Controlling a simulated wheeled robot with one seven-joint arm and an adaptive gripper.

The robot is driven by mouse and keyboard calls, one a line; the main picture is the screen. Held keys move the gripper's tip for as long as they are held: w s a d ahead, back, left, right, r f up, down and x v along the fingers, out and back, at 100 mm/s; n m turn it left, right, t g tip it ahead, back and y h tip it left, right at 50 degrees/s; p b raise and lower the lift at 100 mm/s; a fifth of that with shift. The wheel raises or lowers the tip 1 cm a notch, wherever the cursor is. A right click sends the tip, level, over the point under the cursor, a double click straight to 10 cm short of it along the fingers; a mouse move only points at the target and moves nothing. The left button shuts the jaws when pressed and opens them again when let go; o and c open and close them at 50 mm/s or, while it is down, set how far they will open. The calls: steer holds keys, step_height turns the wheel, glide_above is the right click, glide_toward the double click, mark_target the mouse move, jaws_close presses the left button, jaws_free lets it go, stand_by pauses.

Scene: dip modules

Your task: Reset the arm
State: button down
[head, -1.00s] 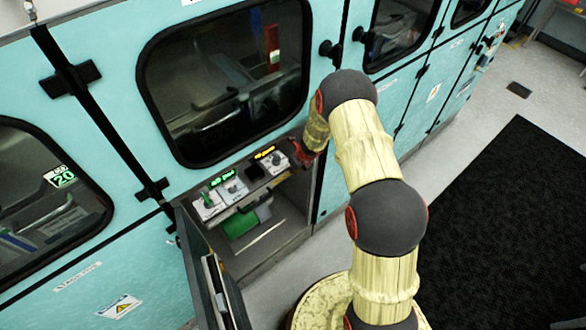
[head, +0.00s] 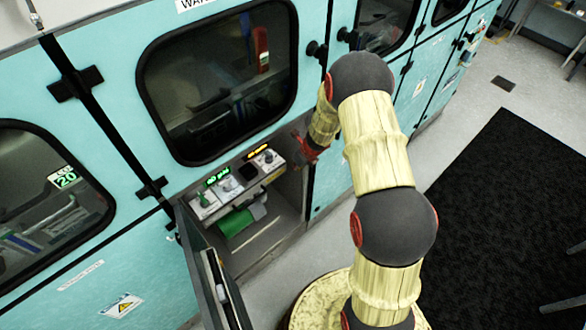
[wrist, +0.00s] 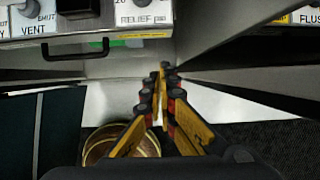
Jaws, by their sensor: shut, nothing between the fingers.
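My gripper (wrist: 163,85) shows in the wrist view with its two yellow-and-black fingers drawn together, empty. In the head view, my gripper (head: 303,145) is small and dark red, at the right end of the open compartment, partly hidden by its wrist. My arm is bent, reaching up from my base and across toward the cabinet. In the wrist view the gripper is in front of and below a control panel (wrist: 88,27) with a black handle, clear of it as far as I can see.
A control panel (head: 239,184) with knobs and green and orange displays sits in the open compartment, under a dark window (head: 218,80). An open door (head: 213,275) stands at the compartment's left. Teal cabinets line the wall. Grey floor and a black mat (head: 500,215) lie at right.

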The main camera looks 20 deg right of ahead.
steer(key=shift+v, duration=0.95)
steer(key=shift+d, duration=0.1)
